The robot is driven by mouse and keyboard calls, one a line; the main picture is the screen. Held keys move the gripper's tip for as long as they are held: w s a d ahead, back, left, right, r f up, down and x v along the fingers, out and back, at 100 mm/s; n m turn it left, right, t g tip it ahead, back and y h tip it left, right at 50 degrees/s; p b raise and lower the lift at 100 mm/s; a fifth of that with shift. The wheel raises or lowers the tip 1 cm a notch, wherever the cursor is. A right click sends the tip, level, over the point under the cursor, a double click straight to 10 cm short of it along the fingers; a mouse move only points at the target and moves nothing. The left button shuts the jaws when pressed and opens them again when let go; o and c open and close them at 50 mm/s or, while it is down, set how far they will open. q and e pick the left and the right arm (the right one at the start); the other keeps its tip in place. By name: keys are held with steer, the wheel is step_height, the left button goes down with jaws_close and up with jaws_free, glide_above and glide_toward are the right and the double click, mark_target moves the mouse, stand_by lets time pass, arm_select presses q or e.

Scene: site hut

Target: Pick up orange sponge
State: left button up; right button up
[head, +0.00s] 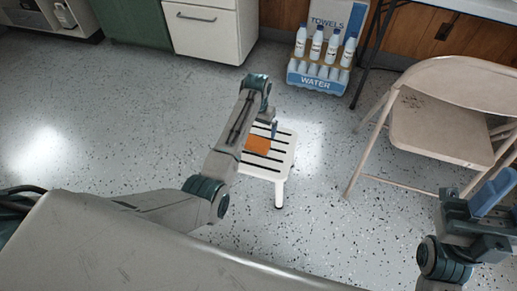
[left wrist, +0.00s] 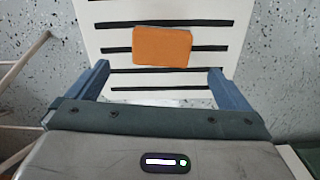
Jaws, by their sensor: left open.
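The orange sponge (head: 258,145) lies flat on the white slatted stool (head: 280,173). In the left wrist view the sponge (left wrist: 162,47) lies across the dark slots of the stool top (left wrist: 112,20), ahead of my fingertips and roughly centred between them. My left gripper (head: 273,129) is over the stool, just beside the sponge in the head view. In the left wrist view its blue fingers (left wrist: 158,67) are wide apart with nothing held. My right gripper (head: 497,197) is at the right edge of the head view, partly cut off, away from the stool.
A beige folding chair (head: 437,136) stands right of the stool. A blue crate of water bottles (head: 316,80) stands behind it, by a towels box (head: 338,12). A white cabinet (head: 207,28) is at the back. The speckled floor to the left is clear.

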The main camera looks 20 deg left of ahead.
arm_select(q)
steer(key=b, duration=0.2)
glide_above(258, 142)
steer(key=f, duration=0.5)
steer(key=shift+s+f, duration=0.1)
steer(key=shift+s, duration=0.25)
steer(key=f+b, duration=0.1)
steer(key=f, duration=0.2)
steer(key=f+b, duration=0.1)
steer(key=f, duration=0.1)
steer(key=shift+w+a+f+b, duration=0.1)
steer(key=shift+w+f+b, duration=0.05)
steer(key=shift+w+b, duration=0.2)
steer(key=c, duration=0.8)
